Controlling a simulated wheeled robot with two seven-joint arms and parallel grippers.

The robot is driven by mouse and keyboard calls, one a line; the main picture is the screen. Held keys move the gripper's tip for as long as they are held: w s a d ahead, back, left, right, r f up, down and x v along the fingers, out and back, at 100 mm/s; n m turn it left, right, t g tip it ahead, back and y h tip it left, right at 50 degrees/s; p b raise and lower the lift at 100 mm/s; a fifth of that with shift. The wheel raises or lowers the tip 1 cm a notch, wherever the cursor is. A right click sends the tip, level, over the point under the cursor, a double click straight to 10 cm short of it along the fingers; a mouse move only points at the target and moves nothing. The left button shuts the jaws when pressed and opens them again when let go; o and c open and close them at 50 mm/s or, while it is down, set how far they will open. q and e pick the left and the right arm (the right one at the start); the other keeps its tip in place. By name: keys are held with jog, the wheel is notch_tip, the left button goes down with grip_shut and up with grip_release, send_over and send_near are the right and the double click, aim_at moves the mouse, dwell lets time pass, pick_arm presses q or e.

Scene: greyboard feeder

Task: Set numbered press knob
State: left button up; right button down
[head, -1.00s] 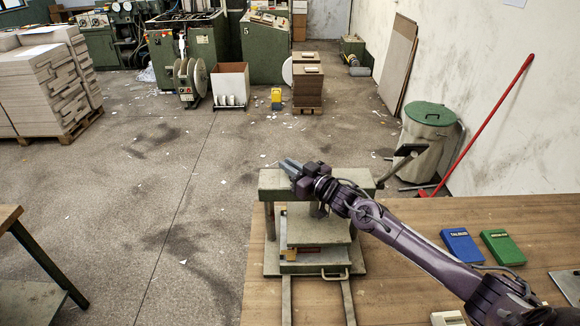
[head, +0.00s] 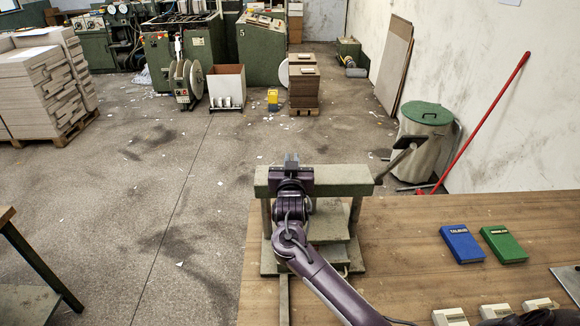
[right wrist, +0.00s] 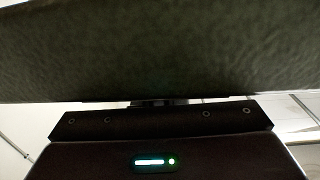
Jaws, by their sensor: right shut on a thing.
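The press (head: 340,180) stands on the wooden table, with a grey-green crossbar on posts over a lower block. My right gripper (head: 291,160) is at the left part of the crossbar, its fingers showing just above the bar's top edge. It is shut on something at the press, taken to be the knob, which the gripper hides. No numbers on the knob can be read. In the right wrist view the dark green crossbar (right wrist: 160,50) fills the upper part, very close. My left gripper is not in view.
A lever (head: 408,145) sticks out at the press's right. A blue box (head: 462,244) and a green box (head: 503,244) lie on the table (head: 400,240). Small white blocks (head: 450,317) stand at the front edge. The table between press and boxes is clear.

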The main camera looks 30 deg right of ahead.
jog(key=m+h, duration=0.1)
jog(key=g+h+b, duration=0.1)
jog(key=shift+f+m+g+h, duration=0.25)
jog(key=shift+m+g+h, duration=0.05)
jog(key=shift+m, duration=0.1)
jog(key=m+g+h+b, duration=0.1)
jog(key=b, duration=0.1)
jog(key=m+g+h+b, duration=0.1)
jog(key=m+g+h, duration=0.1)
jog(key=shift+s+d+g+h+b, duration=0.15)
jog(key=shift+g+h+b, duration=0.15)
jog(key=shift+b, duration=0.1)
jog(key=shift+s+d+r+m+g+h+b, duration=0.1)
jog(key=shift+m+g+h+b, duration=0.3)
jog(key=shift+m+g+b, duration=0.25)
jog(key=shift+s+d+r+m+g+h+b, duration=0.1)
jog(key=shift+m+g+h+b, duration=0.35)
jog(key=shift+g+b, duration=0.25)
jog(key=shift+r, duration=0.1)
jog(key=c, duration=1.5)
grip_release()
